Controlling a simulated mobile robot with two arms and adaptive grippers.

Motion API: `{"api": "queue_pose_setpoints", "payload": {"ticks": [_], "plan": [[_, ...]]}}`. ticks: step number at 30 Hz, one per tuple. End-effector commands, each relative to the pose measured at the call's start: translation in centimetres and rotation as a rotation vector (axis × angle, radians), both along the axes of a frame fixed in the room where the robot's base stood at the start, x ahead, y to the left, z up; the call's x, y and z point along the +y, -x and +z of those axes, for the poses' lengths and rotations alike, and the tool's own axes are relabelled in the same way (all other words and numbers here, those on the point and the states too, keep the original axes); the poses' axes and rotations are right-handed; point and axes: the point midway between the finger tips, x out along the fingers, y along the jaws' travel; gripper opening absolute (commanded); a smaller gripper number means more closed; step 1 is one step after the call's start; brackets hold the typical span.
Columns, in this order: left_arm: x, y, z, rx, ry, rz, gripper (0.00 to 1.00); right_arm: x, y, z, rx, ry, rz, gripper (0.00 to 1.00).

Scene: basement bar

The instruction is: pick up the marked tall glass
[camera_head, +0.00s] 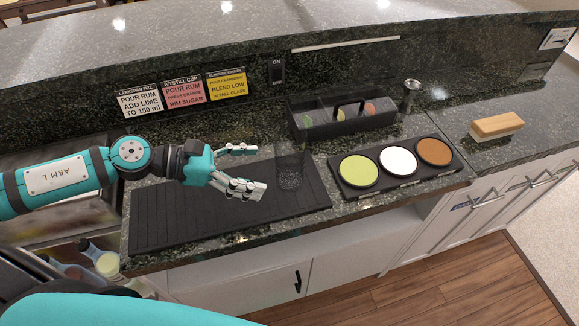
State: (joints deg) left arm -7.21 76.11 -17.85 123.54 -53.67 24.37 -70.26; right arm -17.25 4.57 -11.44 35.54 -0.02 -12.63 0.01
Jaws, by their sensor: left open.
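A tall clear glass (290,168) stands upright on the black ribbed mat (180,222). It is see-through and hard to make out against the dark counter; a speckled patch shows in its lower part. I cannot make out a mark on it. My left gripper (258,169) is open, just to the left of the glass, with its two fingers spread and pointing right towards it. The fingers look empty. I cannot tell whether the fingertips touch the glass. My right gripper is not in view.
A black tray (402,187) with green, white and brown discs lies right of the mat. Behind stand a dark caddy (345,126) and a metal jigger (408,97). A wooden brush (496,127) lies far right. Recipe cards (184,94) hang on the back wall.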

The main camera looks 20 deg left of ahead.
Motion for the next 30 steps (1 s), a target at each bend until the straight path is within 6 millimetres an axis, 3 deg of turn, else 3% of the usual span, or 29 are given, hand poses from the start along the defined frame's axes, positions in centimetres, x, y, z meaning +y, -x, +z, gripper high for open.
{"api": "queue_pose_setpoints", "payload": {"ticks": [11, 21, 30], "plan": [[-2.1, -1.3, -0.8, 0.0, 0.002, 0.001, 0.82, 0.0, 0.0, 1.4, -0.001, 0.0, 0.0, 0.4], [-5.6, -3.3, -2.8, 0.0, 0.002, 0.002, 0.82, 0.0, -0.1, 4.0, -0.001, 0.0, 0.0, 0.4], [-5.8, -3.4, -3.3, 0.002, 0.0, 0.001, 0.8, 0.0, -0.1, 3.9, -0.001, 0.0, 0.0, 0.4]]}}
